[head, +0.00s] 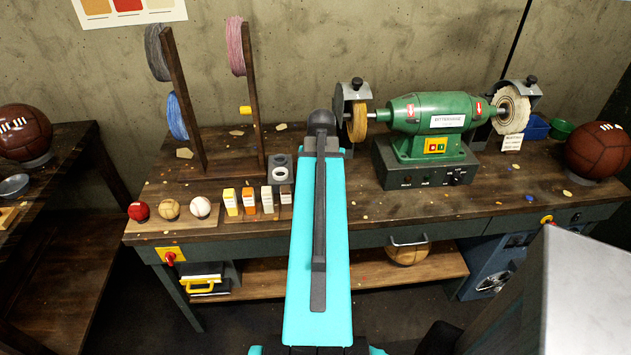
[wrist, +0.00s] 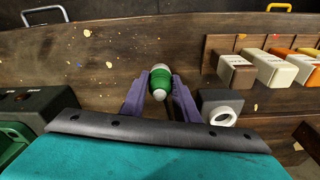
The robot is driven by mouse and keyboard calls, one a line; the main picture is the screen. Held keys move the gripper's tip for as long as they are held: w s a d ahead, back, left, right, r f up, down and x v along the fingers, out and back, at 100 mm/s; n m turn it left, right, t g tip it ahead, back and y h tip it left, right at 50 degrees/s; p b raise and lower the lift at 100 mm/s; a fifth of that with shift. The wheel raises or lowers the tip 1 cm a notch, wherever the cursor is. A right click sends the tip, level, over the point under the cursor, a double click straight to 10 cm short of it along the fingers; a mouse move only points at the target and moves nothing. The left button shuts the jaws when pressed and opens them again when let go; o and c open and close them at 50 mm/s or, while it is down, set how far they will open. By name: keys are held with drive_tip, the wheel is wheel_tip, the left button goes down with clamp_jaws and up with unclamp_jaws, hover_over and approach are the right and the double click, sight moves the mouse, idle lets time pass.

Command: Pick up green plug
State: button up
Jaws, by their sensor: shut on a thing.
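The green plug (wrist: 160,78), a small rounded piece with a green middle and pale ends, shows in the wrist view between the two purple fingers of my gripper (wrist: 159,86). The fingers are shut on its sides. The wooden bench top lies beneath it; I cannot tell whether the plug touches the wood. In the head view my turquoise arm reaches over the bench and hides both the gripper and the plug.
A grey block with a round hole (wrist: 222,113) stands close right of the gripper in the wrist view. Beyond it are several colored blocks (wrist: 272,68). In the head view a green buffing machine (head: 430,115) stands right of my arm, and spool posts (head: 186,110) stand left.

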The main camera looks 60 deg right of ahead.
drive_tip(key=shift+s+a, duration=0.9)
drive_tip(key=shift+s, duration=0.3)
drive_tip(key=shift+s+b, duration=0.2)
drive_tip(key=shift+b, duration=0.65)
drive_tip(key=shift+s+a+r+b, duration=0.2)
drive_tip(key=shift+s+a+b, duration=0.3)
drive_tip(key=shift+s+b, duration=0.25)
drive_tip(key=shift+w, duration=0.1)
drive_tip(key=shift+w, duration=0.1)
